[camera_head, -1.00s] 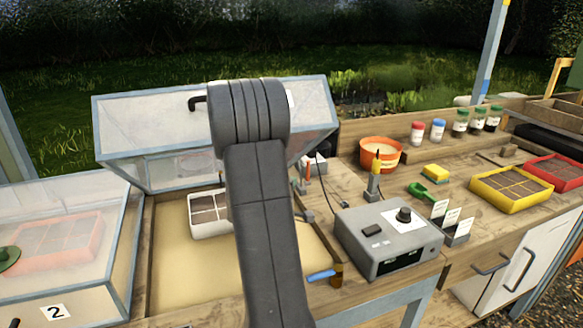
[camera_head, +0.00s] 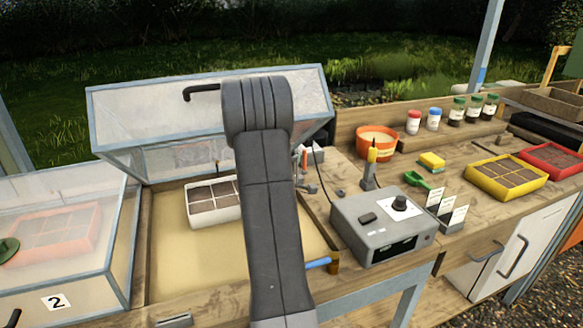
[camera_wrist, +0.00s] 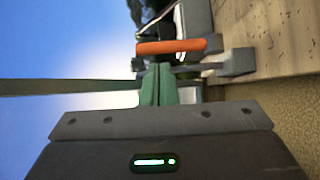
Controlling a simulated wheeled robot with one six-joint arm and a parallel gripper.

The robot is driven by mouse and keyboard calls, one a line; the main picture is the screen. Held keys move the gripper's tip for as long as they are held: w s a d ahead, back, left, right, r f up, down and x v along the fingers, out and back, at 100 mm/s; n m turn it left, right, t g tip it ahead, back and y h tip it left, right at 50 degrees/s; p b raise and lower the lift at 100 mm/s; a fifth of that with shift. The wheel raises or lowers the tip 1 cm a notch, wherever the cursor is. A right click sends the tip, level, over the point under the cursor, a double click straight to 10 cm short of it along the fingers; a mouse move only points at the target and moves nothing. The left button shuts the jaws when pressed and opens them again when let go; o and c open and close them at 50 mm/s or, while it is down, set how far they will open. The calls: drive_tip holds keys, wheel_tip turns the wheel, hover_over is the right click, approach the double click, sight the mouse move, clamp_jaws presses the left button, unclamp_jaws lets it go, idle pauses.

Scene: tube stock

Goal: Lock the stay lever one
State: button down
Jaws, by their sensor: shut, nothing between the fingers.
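The cold frame's lid (camera_head: 150,110) stands raised. An orange-handled lever (camera_head: 304,158) is at the right side of the frame, partly hidden by my arm. In the wrist view the orange handle (camera_wrist: 171,47) lies across the picture, with a grey bracket (camera_wrist: 238,63) to its right. My gripper (camera_wrist: 158,72) shows there with its green fingers shut and empty. The fingertips are very close to the handle's lower edge; I cannot tell whether they touch. In the head view my arm hides the gripper. A blue-handled lever (camera_head: 318,263) is at the front right corner.
A white tray (camera_head: 214,218) with dark cells sits on the sand. A closed frame marked 2 (camera_head: 55,302) is at left.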

drive_tip(key=shift+x, duration=1.2)
drive_tip(key=shift+s+f+b, duration=0.15)
drive_tip(key=shift+f+b, duration=0.05)
drive_tip(key=shift+b, duration=0.4)
drive_tip(key=shift+r, duration=0.1)
